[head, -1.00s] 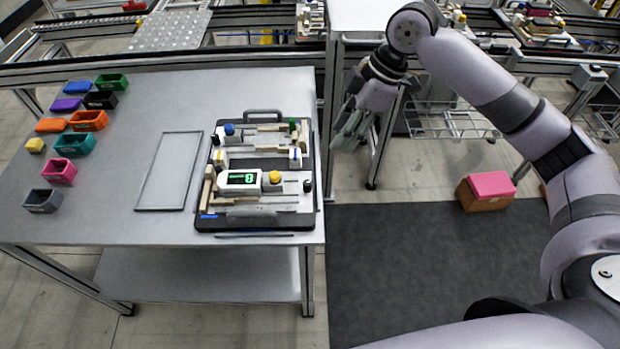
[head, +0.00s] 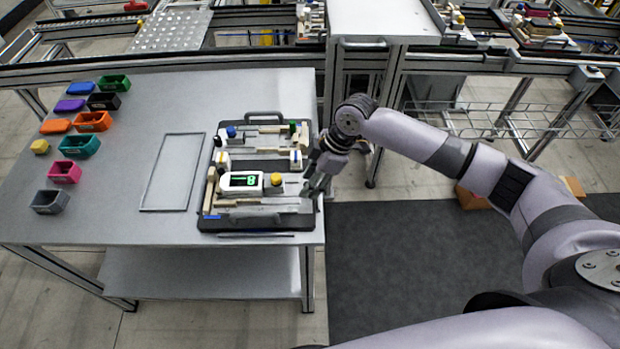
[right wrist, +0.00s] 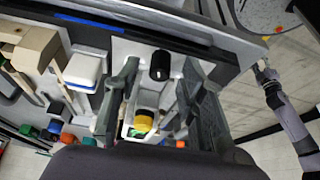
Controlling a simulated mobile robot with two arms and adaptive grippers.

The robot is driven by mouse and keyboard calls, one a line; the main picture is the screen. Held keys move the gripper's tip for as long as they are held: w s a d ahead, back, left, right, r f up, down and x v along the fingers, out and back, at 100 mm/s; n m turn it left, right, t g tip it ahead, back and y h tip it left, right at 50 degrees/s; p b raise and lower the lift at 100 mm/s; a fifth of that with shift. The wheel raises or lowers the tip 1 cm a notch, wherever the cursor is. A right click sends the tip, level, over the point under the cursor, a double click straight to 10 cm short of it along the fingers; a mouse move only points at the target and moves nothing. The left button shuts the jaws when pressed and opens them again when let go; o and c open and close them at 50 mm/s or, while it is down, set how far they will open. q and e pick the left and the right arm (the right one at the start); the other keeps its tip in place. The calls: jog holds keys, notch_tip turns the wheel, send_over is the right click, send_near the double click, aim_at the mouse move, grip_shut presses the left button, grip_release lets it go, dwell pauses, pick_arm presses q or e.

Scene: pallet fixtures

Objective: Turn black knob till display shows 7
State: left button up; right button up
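The black knob (right wrist: 160,66) stands upright on a pale plate in the right wrist view. My right gripper (right wrist: 168,76) is open there, one finger to each side of the knob, with visible gaps. In the head view the right gripper (head: 310,187) is at the right edge of the pallet fixture (head: 258,224) and hides the knob. The display (head: 241,182) is a white box with green characters that appear to read 8. A pale arm in the right wrist view seems to be my left one; its gripper (right wrist: 263,72) is too small to read.
A yellow knob (head: 276,180) stands between the display and my right gripper. Wooden and white blocks (head: 295,156) fill the far part of the fixture. An empty outlined tray (head: 146,209) lies to its left. Several coloured bins (head: 79,146) stand at the table's left.

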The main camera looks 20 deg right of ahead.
jog(key=shift+f, duration=0.35)
jog(key=shift+c, duration=0.5)
grip_shut()
